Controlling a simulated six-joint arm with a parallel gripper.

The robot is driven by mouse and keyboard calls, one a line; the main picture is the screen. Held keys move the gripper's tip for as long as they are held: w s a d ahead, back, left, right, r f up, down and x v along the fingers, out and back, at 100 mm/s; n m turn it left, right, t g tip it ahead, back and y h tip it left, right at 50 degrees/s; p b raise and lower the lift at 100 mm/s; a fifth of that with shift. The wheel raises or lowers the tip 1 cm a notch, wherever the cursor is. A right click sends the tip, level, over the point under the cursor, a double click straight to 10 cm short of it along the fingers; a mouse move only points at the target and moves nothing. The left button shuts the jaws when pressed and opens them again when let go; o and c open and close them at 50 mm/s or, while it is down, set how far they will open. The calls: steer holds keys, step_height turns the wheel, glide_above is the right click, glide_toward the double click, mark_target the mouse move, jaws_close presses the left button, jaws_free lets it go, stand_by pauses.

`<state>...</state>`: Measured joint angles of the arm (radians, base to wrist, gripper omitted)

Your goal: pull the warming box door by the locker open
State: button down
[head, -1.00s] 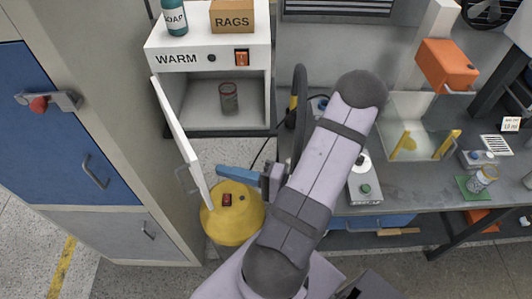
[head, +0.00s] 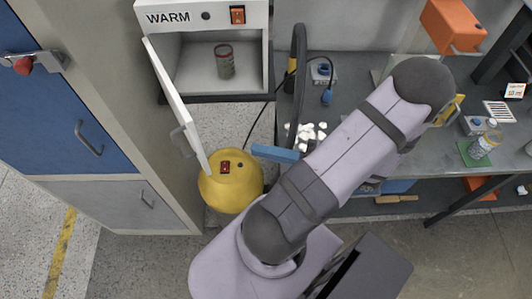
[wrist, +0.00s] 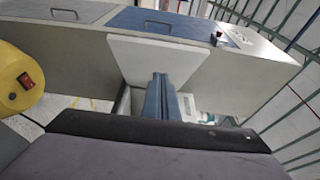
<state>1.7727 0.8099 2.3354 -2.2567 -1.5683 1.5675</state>
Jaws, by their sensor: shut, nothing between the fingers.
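The warming box (head: 205,99), labelled WARM, has its white door (head: 178,108) standing wide open, swung out on the left toward the locker (head: 130,110). The door's handle (head: 182,140) is on the face turned to the locker. In the wrist view the door's plain inner face (wrist: 130,60) stands ahead of the fingers, with the locker (wrist: 255,72) behind it. My gripper (head: 256,151) has blue fingers, shut and empty, to the right of the door's free edge with a gap between them. The fingers also show in the wrist view (wrist: 159,80).
A can (head: 225,62) stands inside the box. A yellow rounded vessel (head: 231,187) with a red switch sits below the door's free end. The workbench (head: 350,85) on the right carries white pieces (head: 308,133), a cable and small devices.

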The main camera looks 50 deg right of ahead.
steer(key=shift+s, duration=0.25)
steer(key=c, duration=1.8)
jaws_free()
steer(key=shift+c, duration=0.2)
steer(key=w+d+f+n+g+h, duration=0.4)
steer(key=w+d+f+g+h, duration=0.55)
steer(key=w+d, duration=0.25)
steer(key=s+a+r+n+g, duration=0.2)
steer(key=a+n, duration=0.1)
steer(key=a, duration=0.6)
steer(key=s+a+r+n+g+y, duration=0.1)
steer(key=s+a+r+n+g, duration=0.1)
steer(key=a, duration=0.7)
steer(key=s+a+r+n+g, duration=0.2)
steer(key=a+n, duration=0.1)
steer(key=a, duration=0.6)
steer(key=w+r+m+h+b, duration=0.1)
steer(key=w+r+m+h, duration=0.1)
steer(key=w+r+m, duration=0.3)
steer(key=w+a+r+m+h+b, duration=0.1)
steer(key=w+r+m, duration=0.4)
steer(key=m, duration=0.8)
steer(key=shift+w+a+m+g+h+b, duration=0.2)
steer(key=shift+w+m+g+h+b, duration=0.25)
steer(key=shift+w+h, duration=0.35)
